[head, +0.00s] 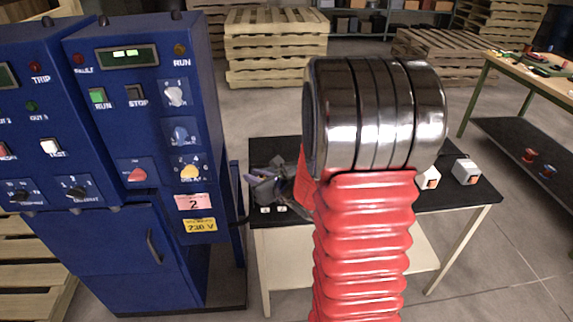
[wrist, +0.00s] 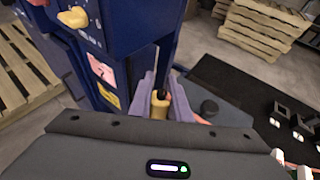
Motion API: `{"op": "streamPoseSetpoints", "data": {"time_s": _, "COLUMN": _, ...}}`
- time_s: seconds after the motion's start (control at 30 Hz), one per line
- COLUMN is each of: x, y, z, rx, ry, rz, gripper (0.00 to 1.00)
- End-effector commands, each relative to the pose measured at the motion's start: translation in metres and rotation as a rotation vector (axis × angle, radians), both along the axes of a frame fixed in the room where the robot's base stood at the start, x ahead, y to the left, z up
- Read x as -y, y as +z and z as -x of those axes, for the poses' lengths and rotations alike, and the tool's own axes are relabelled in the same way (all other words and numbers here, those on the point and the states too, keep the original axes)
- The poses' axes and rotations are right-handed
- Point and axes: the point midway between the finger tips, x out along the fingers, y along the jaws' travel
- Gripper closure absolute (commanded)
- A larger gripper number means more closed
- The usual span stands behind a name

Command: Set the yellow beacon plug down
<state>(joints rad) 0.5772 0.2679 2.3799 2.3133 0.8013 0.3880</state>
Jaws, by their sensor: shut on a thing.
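The yellow beacon plug (wrist: 159,105) is upright between the two purple-grey fingers of my gripper (wrist: 160,92) in the wrist view. The fingers are shut on it. In the head view my gripper (head: 264,184) is over the left end of the black-topped table (head: 285,152), close to the blue cabinet. I cannot pick out the plug in the head view. Whether the plug's lower end touches anything is hidden by the gripper body in the wrist view.
The blue control cabinet (head: 145,128) stands just left of the gripper. White boxes with orange switches (head: 428,179) (head: 467,172) sit on the table's right part. Wooden pallets (head: 275,45) stand behind.

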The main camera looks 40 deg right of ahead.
Motion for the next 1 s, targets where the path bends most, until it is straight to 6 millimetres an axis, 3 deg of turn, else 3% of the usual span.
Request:
{"op": "streamPoseSetpoints", "data": {"time_s": 0.03, "x": -0.022, "y": 0.001, "z": -0.002, "rx": 0.001, "ry": 0.031, "rz": 0.000, "gripper": 1.00}}
{"op": "streamPoseSetpoints", "data": {"time_s": 0.2, "x": -0.082, "y": 0.003, "z": -0.003, "rx": 0.000, "ry": 0.115, "rz": 0.001, "gripper": 1.00}}
{"op": "streamPoseSetpoints", "data": {"time_s": 0.5, "x": -0.173, "y": 0.006, "z": -0.007, "rx": -0.001, "ry": 0.238, "rz": 0.001, "gripper": 1.00}}
{"op": "streamPoseSetpoints", "data": {"time_s": 0.7, "x": -0.196, "y": 0.007, "z": -0.008, "rx": -0.001, "ry": 0.269, "rz": 0.000, "gripper": 1.00}}
{"op": "streamPoseSetpoints", "data": {"time_s": 1.0, "x": -0.197, "y": 0.008, "z": -0.008, "rx": 0.000, "ry": 0.269, "rz": 0.000, "gripper": 1.00}}
